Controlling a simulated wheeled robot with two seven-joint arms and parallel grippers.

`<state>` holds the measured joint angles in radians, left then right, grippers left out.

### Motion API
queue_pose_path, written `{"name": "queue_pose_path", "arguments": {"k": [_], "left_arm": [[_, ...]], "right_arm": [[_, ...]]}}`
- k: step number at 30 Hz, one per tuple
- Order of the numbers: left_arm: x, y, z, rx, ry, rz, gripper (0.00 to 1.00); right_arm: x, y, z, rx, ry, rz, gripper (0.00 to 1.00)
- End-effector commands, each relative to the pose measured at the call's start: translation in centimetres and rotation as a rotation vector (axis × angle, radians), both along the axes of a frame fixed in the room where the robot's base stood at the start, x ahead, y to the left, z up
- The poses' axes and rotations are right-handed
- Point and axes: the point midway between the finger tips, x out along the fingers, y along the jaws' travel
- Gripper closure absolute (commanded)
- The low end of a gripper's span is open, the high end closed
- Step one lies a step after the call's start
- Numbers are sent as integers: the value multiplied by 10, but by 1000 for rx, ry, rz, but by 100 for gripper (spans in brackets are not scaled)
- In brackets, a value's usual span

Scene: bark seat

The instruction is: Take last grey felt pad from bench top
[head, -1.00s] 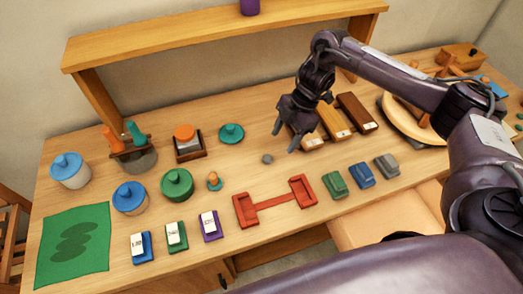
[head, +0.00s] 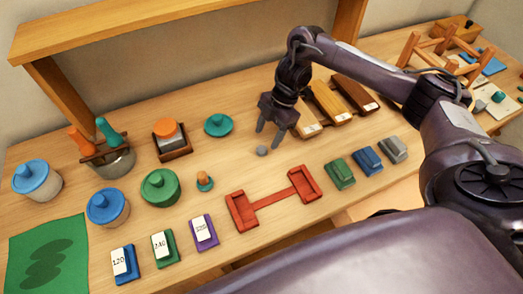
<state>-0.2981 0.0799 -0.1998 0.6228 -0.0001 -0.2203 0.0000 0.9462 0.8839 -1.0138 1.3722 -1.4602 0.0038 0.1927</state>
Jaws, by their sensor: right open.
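The small round grey felt pad (head: 262,151) lies flat on the bench top (head: 330,230), in front of the green lid and left of the wooden blocks. My right gripper (head: 268,138) points down with its two fingers apart and nothing between them. Its fingertips are just behind and slightly right of the pad. I cannot tell their exact height, but the pad looks untouched. My left gripper is not in view.
Wooden blocks (head: 328,101) lie right of my right gripper, and a green lid (head: 219,124) lies to the left. A red double-ended holder (head: 270,200) is in front. Green, blue and grey blocks (head: 366,160) are at front right. A shelf (head: 180,20) spans the back.

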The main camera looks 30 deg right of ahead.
Motion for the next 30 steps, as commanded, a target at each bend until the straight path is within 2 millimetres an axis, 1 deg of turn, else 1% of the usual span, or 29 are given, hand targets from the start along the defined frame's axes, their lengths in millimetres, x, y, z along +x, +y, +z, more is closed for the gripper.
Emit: {"name": "queue_pose_path", "arguments": {"k": [3, 5, 6, 9, 12, 17, 18, 28, 29, 30], "left_arm": [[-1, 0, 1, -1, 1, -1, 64], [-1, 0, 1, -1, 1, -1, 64], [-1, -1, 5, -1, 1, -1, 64], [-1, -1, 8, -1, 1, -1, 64], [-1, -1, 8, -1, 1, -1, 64], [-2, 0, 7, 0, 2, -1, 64], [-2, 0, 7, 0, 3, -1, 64], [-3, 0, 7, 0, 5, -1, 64], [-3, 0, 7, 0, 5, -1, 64], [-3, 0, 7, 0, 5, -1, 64]], "right_arm": [[-4, 5, -17, 2, 6, 0, 45], [-5, 7, -24, 2, 5, -1, 45], [-5, 9, -27, 0, 4, 1, 45], [-5, 13, -36, 0, 3, 0, 45], [-5, 14, -41, 0, 0, -1, 45], [-5, 14, -42, 0, 0, 0, 45], [-5, 14, -41, 0, 0, 0, 46], [-5, 14, -41, -1, 0, 0, 89], [-5, 14, -41, -1, 0, 0, 92], [-5, 14, -41, -1, 0, 0, 92]]}}
